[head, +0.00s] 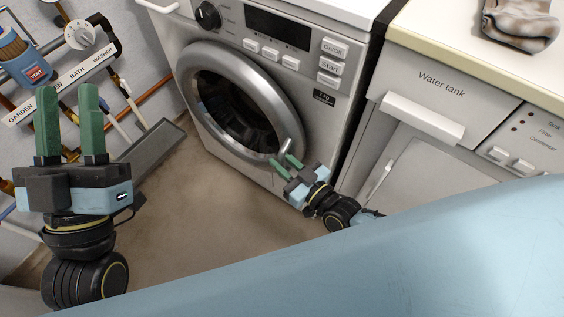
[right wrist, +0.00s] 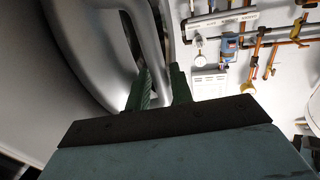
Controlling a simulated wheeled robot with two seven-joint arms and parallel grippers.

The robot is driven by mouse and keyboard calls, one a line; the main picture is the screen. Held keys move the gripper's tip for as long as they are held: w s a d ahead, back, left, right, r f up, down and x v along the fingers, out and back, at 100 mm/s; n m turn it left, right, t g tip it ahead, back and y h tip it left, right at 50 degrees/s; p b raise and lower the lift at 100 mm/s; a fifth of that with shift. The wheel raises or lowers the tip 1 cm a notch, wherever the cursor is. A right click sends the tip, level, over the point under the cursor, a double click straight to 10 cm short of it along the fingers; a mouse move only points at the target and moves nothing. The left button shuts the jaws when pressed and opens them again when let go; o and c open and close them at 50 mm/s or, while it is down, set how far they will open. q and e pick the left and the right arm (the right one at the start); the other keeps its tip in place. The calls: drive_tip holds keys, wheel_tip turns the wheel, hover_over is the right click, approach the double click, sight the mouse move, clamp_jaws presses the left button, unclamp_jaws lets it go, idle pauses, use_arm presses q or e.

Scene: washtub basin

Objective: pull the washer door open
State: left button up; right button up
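The washer door (head: 274,81) is a round silver ring with dark glass on the front of the white washer; it looks closed. Its light handle (head: 286,147) sits at the lower right of the ring. My right gripper (head: 285,165) is at this handle, fingers pointing up to the door. In the right wrist view, the grey handle bar (right wrist: 153,40) runs down toward the gap between the fingers of my right gripper (right wrist: 159,80). The fingers stay apart; contact with the bar is unclear. My left gripper (head: 68,100) is open and empty, upright at the left, away from the washer.
A cabinet labelled "Water tank" (head: 441,82) stands right of the washer, with a vertical handle (head: 377,183). Pipes and a valve dial (head: 80,35) are on the left wall. The brown floor (head: 190,220) before the washer is clear. My blue body part covers the bottom.

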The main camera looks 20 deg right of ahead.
drive_tip(key=shift+w+a, duration=0.15)
drive_tip(key=shift+w, duration=0.1)
clamp_jaws()
drive_tip(key=shift+s+a, duration=0.1)
